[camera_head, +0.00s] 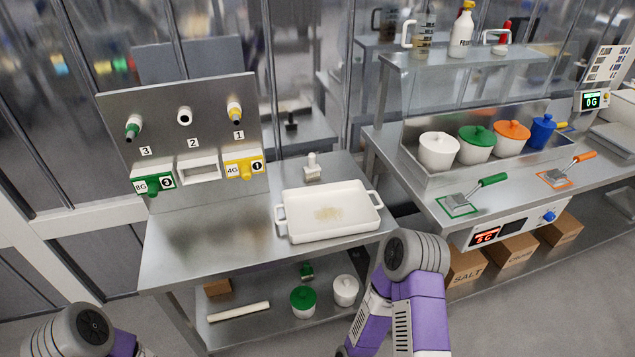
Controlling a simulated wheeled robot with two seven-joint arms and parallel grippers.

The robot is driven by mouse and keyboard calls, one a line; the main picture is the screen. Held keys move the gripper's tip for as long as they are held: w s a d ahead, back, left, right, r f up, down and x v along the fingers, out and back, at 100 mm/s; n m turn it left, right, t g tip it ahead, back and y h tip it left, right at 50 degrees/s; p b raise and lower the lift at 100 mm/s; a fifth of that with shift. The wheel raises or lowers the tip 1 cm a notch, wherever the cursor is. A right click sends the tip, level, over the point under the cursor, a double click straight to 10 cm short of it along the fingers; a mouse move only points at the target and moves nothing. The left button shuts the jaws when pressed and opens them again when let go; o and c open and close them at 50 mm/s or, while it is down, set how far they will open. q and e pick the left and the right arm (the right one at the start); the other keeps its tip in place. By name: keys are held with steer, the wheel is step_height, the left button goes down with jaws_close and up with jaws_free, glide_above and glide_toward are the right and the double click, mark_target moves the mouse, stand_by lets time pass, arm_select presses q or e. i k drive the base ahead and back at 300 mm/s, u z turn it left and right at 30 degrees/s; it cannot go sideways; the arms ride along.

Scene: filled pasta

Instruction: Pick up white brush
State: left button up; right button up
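A small white upright object with a knob-like handle and a wider base, which looks like the white brush (312,169), stands on the metal table just behind the white tray (291,226). Nothing is touching it from above. My two arms show only as purple and grey links, one at the bottom left corner and one at the bottom centre right. Neither gripper is in view, so whether they are open or shut is hidden.
The metal table (190,250) is bare left of the tray. A panel (215,115) with numbered nozzles stands behind. The lower shelf holds a white bar (238,311), a green pot (303,301) and a white pot (345,290). Lidded pots (438,150) stand on the right counter.

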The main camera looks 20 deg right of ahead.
mark_target(312, 169)
steer(key=z, duration=0.4)
steer(key=k, duration=0.5)
steer(key=z, duration=0.9)
steer(key=i, duration=0.55)
steer(key=u, duration=0.95)
steer(key=i, duration=0.7)
steer(key=u, duration=0.8)
